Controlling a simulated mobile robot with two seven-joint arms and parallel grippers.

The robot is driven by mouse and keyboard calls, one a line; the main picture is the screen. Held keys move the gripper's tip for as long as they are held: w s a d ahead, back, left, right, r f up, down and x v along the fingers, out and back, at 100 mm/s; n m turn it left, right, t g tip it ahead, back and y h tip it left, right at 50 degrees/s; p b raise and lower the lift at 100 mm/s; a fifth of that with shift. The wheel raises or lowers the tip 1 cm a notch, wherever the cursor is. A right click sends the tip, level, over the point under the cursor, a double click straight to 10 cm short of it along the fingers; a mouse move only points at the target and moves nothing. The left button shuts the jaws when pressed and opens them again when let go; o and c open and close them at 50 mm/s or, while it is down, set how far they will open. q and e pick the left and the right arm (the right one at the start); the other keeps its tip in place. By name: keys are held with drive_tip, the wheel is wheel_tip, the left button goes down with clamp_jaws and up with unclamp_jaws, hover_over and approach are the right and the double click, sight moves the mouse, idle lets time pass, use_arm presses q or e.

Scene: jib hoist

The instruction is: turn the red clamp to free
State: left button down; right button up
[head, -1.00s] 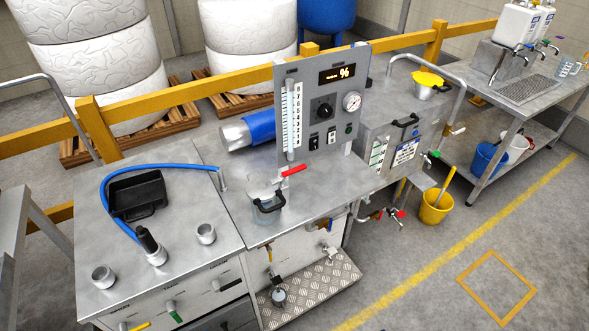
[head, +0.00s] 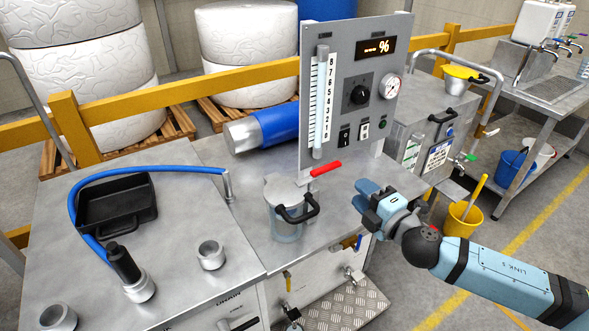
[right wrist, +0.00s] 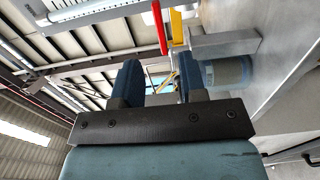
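The red clamp (head: 326,168) is a short red lever lying nearly level at the foot of the grey instrument panel, just above and right of a lidded clear vessel (head: 287,228). It also shows in the right wrist view (right wrist: 160,28), upright beyond the fingers. My right gripper (head: 362,196) is right of the vessel and below and right of the red clamp, apart from both. In the right wrist view its two blue fingers (right wrist: 158,68) stand apart with nothing held between them. My left gripper is in no current view.
The instrument panel (head: 350,90) rises behind the clamp. The vessel's black handle (head: 300,212) juts toward my right gripper. A blue cylinder (head: 275,127) lies behind on the bench. A blue hose (head: 72,205) and a black tray (head: 117,205) are at left.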

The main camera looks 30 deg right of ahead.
sight(334, 168)
drive_tip(key=w, duration=0.9)
drive_tip(key=w+a+p, duration=0.1)
drive_tip(key=w, duration=0.3)
drive_tip(key=shift+w+r, duration=0.1)
drive_tip(key=shift+w, duration=0.05)
drive_tip(key=shift+c, duration=0.4)
clamp_jaws()
